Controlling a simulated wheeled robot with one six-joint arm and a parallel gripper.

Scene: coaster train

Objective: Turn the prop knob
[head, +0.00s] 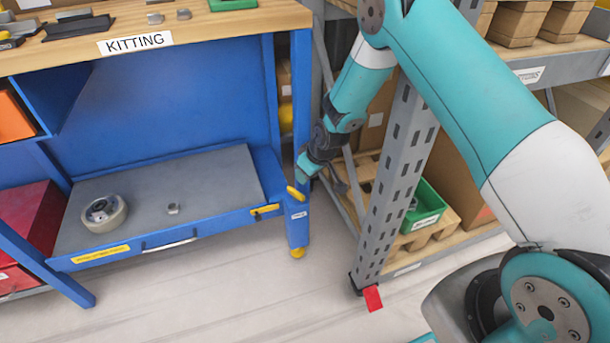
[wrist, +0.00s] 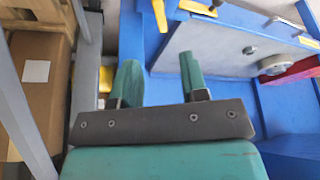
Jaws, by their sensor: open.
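A yellow lever-like knob (head: 296,193) sits at the right front corner of the blue bench's lower drawer, by the leg. It is likely the prop knob, though no label confirms it. In the wrist view a yellow bar (wrist: 160,14) stands upright at the top, probably the same part. My gripper (head: 308,167) is beside the bench leg, just above the yellow knob in the head view. In the wrist view its two teal fingers (wrist: 160,72) are apart with nothing between them. The yellow bar lies beyond the fingertips, and I see no contact.
The grey drawer top (head: 150,190) holds a tape roll (head: 104,212) and a small metal part (head: 173,209). A grey rack post (head: 395,185) stands close right of my gripper, with a green bin (head: 425,207) behind it. The floor in front is clear.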

